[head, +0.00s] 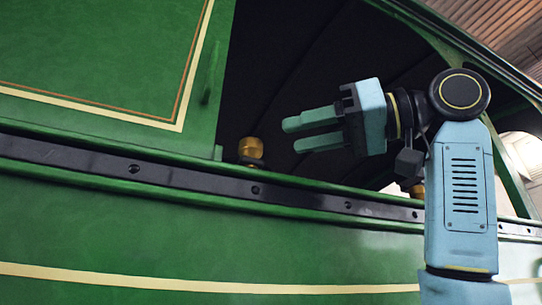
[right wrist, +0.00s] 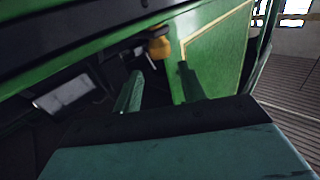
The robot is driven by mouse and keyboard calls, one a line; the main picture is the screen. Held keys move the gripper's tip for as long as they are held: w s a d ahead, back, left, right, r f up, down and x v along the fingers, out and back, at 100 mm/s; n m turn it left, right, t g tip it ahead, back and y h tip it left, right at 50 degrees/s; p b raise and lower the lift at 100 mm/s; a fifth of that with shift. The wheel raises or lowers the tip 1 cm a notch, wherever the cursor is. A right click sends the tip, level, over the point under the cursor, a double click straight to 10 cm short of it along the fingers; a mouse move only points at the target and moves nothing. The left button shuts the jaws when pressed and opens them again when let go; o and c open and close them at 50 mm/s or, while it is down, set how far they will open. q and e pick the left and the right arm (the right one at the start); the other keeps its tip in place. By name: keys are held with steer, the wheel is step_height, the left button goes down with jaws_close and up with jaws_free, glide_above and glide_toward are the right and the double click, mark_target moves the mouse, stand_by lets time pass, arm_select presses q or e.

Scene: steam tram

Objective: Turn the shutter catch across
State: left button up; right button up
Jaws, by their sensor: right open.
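A brass catch (head: 251,149) with a rounded knob stands on the dark ledge at the lower right corner of the green shutter panel (head: 95,60). My right gripper (head: 291,136) is open and empty, its fingers pointing left toward the catch, a short way to its right and apart from it. In the right wrist view the catch (right wrist: 159,45) shows beyond the fingertips, roughly between them, with the green panel (right wrist: 218,45) to its right. My left gripper is not in view.
A black riveted strip (head: 300,197) runs along the green tram side below the opening. The dark window opening (head: 300,60) lies behind my gripper. Another brass fitting (head: 417,190) is partly hidden by my right arm.

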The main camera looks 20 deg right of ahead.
steer(key=v, duration=0.4)
steer(key=shift+s+d+b, duration=0.15)
steer(key=shift+d+b, duration=0.05)
steer(key=shift+b, duration=0.1)
